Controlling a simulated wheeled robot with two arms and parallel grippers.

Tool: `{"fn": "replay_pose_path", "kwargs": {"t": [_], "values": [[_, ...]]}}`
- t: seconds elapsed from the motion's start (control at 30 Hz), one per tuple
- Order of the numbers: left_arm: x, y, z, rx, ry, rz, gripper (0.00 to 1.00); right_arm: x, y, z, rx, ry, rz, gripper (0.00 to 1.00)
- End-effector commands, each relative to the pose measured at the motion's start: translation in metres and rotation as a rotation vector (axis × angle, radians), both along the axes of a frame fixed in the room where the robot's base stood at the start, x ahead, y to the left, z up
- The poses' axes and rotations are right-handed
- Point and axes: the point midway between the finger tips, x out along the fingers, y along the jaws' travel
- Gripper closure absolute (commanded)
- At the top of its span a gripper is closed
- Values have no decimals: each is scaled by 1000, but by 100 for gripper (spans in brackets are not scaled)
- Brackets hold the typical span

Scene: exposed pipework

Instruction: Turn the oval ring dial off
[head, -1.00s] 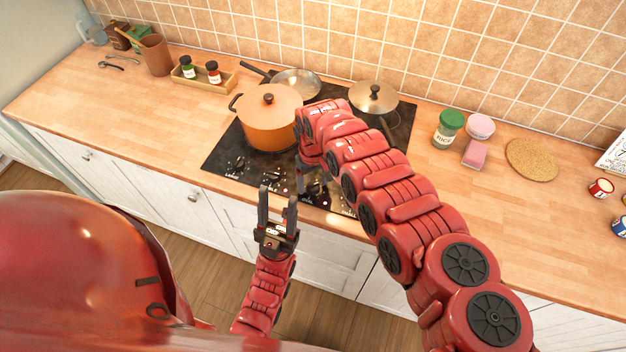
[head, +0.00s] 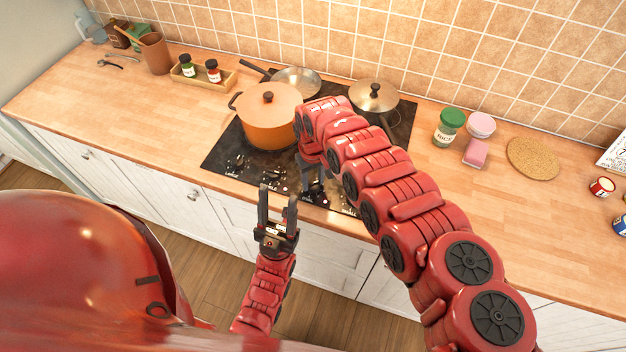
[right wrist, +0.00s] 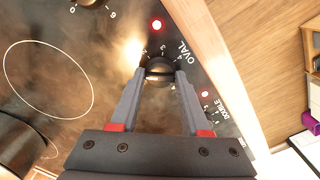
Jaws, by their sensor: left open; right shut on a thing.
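The oval ring dial (right wrist: 159,67) is a round dark knob beside the printed word OVAL in the right wrist view. A red light (right wrist: 157,25) glows near it. My right gripper (right wrist: 161,74) is shut on this knob, with one finger on each side. In the head view my right gripper (head: 314,184) is at the front edge of the black cooktop (head: 222,160), its tips hard to make out. My left gripper (head: 277,205) is open and empty in front of the counter edge. The knob's pointer direction is not clear.
Another red light (right wrist: 205,94) glows by the DOUBLE label. More knobs (head: 235,164) line the cooktop front. An orange pot (head: 266,125), a frying pan (head: 299,80) and a lidded pan (head: 374,97) stand on it.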

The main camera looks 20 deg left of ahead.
Motion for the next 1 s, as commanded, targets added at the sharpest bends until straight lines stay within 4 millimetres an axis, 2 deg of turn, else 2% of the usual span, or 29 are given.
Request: {"fn": "replay_pose_path", "kwargs": {"t": [0.7,1.0], "values": [[0,0,-73,0,0,0,50,2,0,-4,1,-6,535,100],[0,0,-93,0,0,0,50,2,1,-1,2,-7,697,100]]}}
